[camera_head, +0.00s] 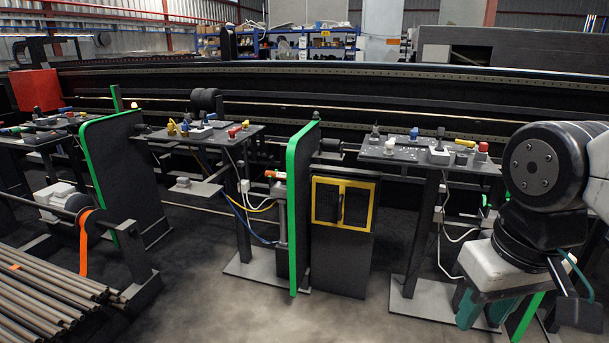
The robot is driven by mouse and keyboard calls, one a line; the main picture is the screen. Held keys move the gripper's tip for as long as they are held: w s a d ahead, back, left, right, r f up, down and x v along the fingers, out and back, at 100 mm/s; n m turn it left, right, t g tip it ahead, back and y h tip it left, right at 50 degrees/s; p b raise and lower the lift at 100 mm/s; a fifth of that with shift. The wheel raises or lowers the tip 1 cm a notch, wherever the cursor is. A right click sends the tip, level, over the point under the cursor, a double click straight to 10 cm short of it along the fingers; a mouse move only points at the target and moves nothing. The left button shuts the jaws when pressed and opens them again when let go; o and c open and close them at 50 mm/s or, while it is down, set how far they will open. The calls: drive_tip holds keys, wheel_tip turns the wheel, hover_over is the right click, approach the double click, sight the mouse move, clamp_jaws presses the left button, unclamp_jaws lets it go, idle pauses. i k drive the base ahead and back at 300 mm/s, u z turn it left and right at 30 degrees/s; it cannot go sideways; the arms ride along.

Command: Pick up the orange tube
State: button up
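A small orange-and-white tube-like piece (275,174) shows beside the left face of the middle green-edged panel, below the tabletop height. It is too small to make out clearly, and I cannot tell whether it is the orange tube. A flat orange strap (84,242) hangs from a black roller at the left. My gripper (484,308) appears at the lower right, with teal parts below a grey body, well to the right of both orange things. Its fingertips are not clear, and nothing is visibly held.
Dark tables (432,160) carry small coloured fittings. Green-edged panels (302,210) stand between the stations. A yellow-framed cabinet (342,240) stands right of the middle panel. Metal rods (50,300) fill the lower left. Cables hang below the tables. Open floor (210,310) lies at front centre.

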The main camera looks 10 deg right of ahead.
sight(276, 174)
drive_tip(key=z, duration=0.6)
drive_tip(key=i, duration=2.25)
drive_tip(key=u, duration=1.3)
drive_tip(key=i, duration=0.85)
drive_tip(key=u, duration=0.85)
